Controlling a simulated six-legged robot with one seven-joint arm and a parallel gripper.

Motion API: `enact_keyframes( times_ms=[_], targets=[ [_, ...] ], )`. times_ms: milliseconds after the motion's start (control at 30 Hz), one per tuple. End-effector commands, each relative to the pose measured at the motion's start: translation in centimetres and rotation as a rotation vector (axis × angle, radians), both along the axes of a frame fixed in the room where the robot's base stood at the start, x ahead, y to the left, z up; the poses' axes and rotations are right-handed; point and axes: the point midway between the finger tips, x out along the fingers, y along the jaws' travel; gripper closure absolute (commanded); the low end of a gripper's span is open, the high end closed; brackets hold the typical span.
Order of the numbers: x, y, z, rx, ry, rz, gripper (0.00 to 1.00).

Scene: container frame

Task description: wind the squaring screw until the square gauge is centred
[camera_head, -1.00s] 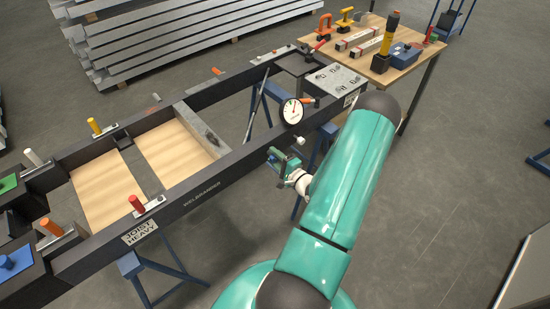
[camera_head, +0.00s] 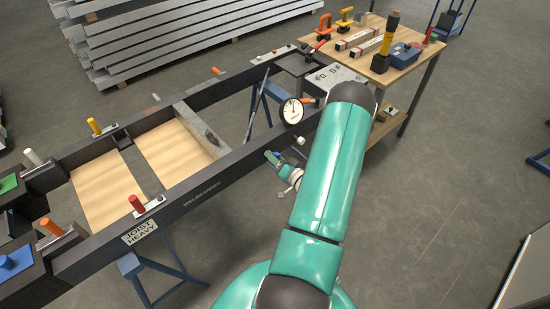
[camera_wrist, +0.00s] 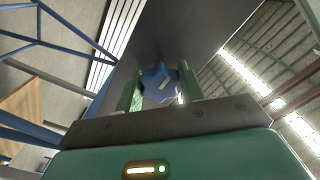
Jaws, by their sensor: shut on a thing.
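The squaring screw's blue lobed knob (camera_wrist: 158,86) shows in the wrist view, with a pale bar mark on its face. My gripper (camera_wrist: 160,78) has its green fingers on either side of the knob and is shut on it. In the head view my gripper (camera_head: 271,156) is at the near side of the dark frame rail, partly hidden by my arm; the knob cannot be made out there. The square gauge (camera_head: 291,111) is a round white dial above the rail. Its needle points roughly upward; the exact reading is too small to tell.
The dark container frame (camera_head: 205,172) rests on blue trestles (camera_head: 160,258). Coloured handles, including a red one (camera_head: 137,203), stand along it. A wooden tool table (camera_head: 370,62) is at the back right. Open floor (camera_head: 455,200) lies to the right.

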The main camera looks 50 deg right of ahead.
Motion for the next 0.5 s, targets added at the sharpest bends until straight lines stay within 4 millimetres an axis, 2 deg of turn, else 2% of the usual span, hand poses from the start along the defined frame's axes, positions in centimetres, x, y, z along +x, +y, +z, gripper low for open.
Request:
enact_keyframes(
  times_ms=[500],
  targets=[
    [-0.14,-0.04,-0.01,-0.478,0.109,-0.001,0.84]
  ],
)
